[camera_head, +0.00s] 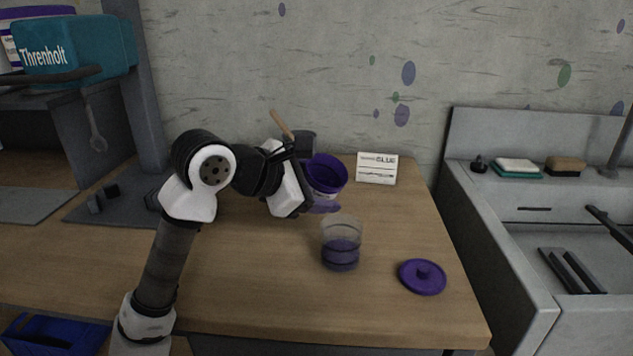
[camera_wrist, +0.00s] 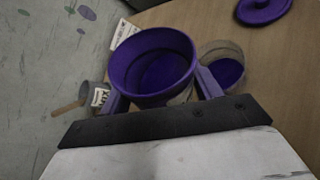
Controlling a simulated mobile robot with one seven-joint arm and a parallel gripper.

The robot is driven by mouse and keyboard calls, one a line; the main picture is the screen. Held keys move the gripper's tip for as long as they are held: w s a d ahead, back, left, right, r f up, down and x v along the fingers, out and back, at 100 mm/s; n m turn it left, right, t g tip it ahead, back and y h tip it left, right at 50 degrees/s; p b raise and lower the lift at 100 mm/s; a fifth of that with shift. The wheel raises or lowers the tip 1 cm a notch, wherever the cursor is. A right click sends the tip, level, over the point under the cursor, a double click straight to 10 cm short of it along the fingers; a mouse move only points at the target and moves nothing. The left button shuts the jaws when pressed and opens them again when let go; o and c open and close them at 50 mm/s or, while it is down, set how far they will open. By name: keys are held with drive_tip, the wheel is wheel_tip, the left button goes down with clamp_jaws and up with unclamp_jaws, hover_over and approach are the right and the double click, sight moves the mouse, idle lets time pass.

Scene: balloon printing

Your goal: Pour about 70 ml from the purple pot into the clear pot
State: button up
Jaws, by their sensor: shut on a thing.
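The purple pot (camera_head: 327,174) has a purple rim and inside and a pale label on its body. It is tilted a little toward the front right and looks held above the table. My gripper (camera_head: 305,186) is shut on it from the left. In the wrist view the pot (camera_wrist: 152,66) sits between the two purple-looking fingers of my gripper (camera_wrist: 160,92). The clear pot (camera_head: 341,243) stands upright on the table, in front of the purple pot, with purple liquid in its lower part. It also shows in the wrist view (camera_wrist: 224,66). No stream is visible between the pots.
A purple lid (camera_head: 422,277) lies at the table's front right. A grey cup (camera_head: 305,143) with a wooden stick is behind the purple pot. A sink unit (camera_head: 540,230) is to the right. The table's front middle is clear.

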drive_tip(key=shift+s+d+f+n+g+h+b, duration=0.15)
drive_tip(key=shift+s+d+n+g+h, duration=0.15)
drive_tip(key=shift+n+h, duration=0.25)
drive_tip(key=shift+s+d+f+n+g+h+b, duration=0.2)
drive_tip(key=shift+n+g+h, duration=0.1)
drive_tip(key=shift+n+h, duration=0.25)
